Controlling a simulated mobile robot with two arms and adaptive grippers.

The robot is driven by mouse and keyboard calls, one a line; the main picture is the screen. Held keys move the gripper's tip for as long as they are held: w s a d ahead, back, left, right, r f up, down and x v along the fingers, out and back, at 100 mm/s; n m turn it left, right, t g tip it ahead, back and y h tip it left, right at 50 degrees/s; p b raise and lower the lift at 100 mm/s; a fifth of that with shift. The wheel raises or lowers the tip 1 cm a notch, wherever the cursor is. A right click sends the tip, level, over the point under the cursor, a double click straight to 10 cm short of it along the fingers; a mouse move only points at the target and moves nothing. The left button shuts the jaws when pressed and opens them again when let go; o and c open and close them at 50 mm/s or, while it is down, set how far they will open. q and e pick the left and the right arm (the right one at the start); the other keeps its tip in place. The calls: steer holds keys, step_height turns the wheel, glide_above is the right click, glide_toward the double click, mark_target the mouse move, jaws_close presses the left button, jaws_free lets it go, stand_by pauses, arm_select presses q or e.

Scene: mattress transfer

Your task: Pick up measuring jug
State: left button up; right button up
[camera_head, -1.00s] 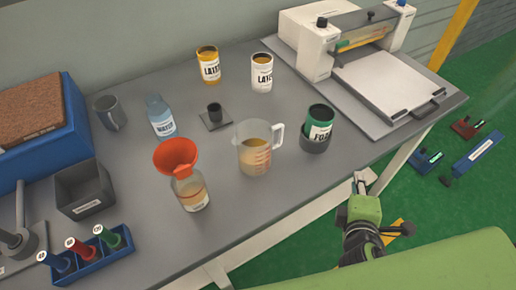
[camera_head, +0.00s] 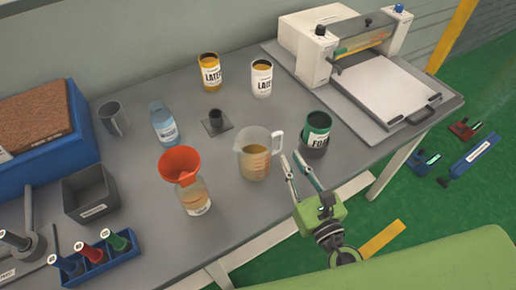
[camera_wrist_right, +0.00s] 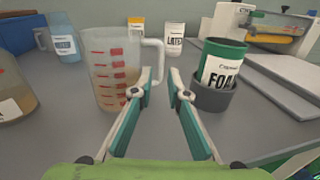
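The measuring jug (camera_head: 254,160) is clear, with red marks and some amber liquid, and stands upright on the grey table. Its handle points right in the head view. It also shows in the right wrist view (camera_wrist_right: 110,70), left of centre. My right gripper (camera_head: 292,160) is open and empty, just right of the jug near its handle. In the right wrist view the two fingers (camera_wrist_right: 164,78) lie apart, with the handle just beyond the left fingertip; I cannot tell whether they touch. My left gripper is not in view.
A green foam can (camera_head: 317,128) in a dark holder stands right of the gripper. A bottle (camera_head: 192,193) with an orange funnel (camera_head: 179,163) stands left of the jug. The table's front edge is clear.

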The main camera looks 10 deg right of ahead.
mark_target(281, 141)
steer(key=w, duration=0.3)
steer(key=shift+a+p, duration=0.2)
steer(key=shift+p, duration=0.2)
steer(key=w, duration=0.1)
steer(key=w+p, duration=0.1)
steer(key=w, duration=0.1)
steer(key=w+p, duration=0.1)
steer(key=w, duration=0.1)
steer(key=shift+a+r, duration=0.1)
steer(key=shift+a, duration=0.2)
steer(key=shift+w, duration=0.1)
jaws_close()
